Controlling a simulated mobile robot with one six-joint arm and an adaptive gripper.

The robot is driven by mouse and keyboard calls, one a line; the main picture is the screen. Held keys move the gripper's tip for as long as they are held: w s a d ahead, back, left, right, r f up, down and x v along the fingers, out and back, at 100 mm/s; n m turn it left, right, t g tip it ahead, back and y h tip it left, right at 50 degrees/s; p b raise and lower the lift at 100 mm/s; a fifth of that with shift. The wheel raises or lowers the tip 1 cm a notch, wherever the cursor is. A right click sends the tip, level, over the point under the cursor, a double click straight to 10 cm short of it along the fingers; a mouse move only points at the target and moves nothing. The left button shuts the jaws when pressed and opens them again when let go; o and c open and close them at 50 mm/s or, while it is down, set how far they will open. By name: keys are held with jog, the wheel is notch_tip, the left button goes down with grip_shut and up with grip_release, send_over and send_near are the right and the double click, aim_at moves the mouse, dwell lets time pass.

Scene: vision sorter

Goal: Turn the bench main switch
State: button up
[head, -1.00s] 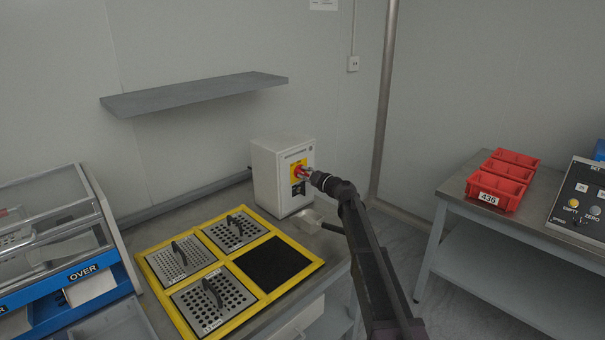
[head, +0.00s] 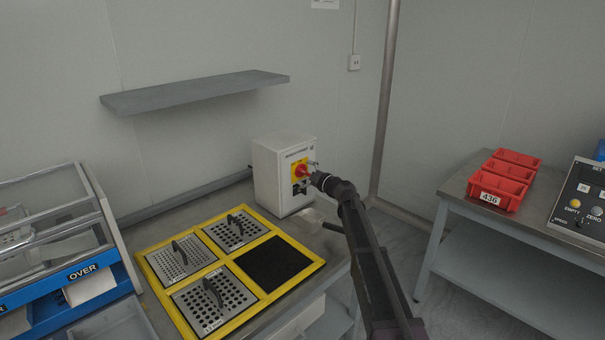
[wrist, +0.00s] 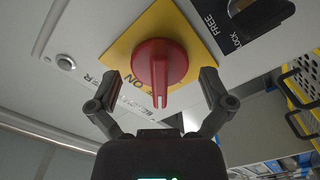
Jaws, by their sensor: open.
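The bench main switch is a red rotary knob (wrist: 160,68) on a yellow plate (wrist: 125,48) on the front of a white box (head: 272,180). The knob and plate also show small in the head view. In the wrist view the knob's grip bar points down the picture, just right of the printed "ON". My gripper (wrist: 160,82) is open, one finger on each side of the knob, with visible gaps. In the head view my gripper (head: 310,172) is at the box front and partly hides the switch.
A black FREE/LOCK control (wrist: 262,18) sits beside the yellow plate. A yellow-framed tray (head: 218,265) with perforated plates lies on the bench before the box. A grey shelf (head: 200,92) hangs above. Red bins (head: 497,190) stand on the right table.

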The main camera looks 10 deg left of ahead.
jog(key=v, duration=0.8)
dwell(0.8)
dwell(0.3)
